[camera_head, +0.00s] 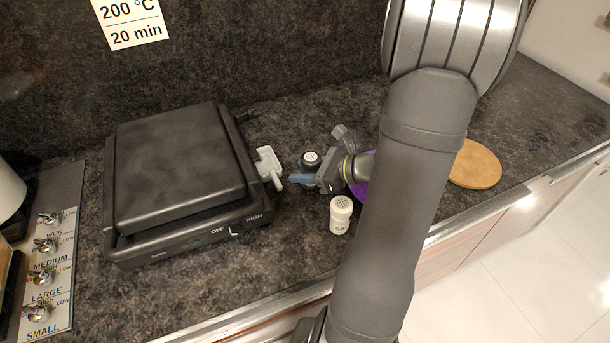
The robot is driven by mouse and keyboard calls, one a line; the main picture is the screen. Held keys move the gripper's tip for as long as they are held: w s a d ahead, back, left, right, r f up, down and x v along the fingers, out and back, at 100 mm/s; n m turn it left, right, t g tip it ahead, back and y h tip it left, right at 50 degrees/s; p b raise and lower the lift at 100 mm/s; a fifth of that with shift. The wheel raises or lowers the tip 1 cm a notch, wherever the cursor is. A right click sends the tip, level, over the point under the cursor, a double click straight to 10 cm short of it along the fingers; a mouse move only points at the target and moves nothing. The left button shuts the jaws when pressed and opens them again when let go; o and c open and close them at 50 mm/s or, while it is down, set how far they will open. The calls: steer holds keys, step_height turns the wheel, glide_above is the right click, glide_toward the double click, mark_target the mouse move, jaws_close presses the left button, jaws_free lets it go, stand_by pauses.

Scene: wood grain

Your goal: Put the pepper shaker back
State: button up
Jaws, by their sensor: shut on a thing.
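The pepper shaker (311,159) is dark with a pale, perforated round top. It is near the middle of the head camera view, to the right of the grill. My gripper (308,178) is shut on it, with a bluish finger across its near side, so its lower body is mostly hidden. The shaker looks upright; I cannot tell whether its base touches the counter. A white salt shaker (340,216), with part of its lettering showing, stands upright on the counter nearer the front edge, a little right of and in front of the gripper.
A black closed contact grill (177,165) stands at left, with a white item (268,166) beside it. A purple object (359,193) is mostly hidden by my arm. A round wooden board (477,164) lies at right. Stove knobs (45,245) are far left.

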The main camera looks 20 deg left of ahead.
steer(key=shift+f, duration=1.1)
steer(key=shift+f, duration=0.1)
steer(key=o, duration=1)
steer(key=shift+d+r, duration=0.2)
steer(key=shift+d, duration=0.05)
steer(key=v, duration=1.1)
steer(key=shift+d+r, duration=0.1)
steer(key=shift+d, duration=0.15)
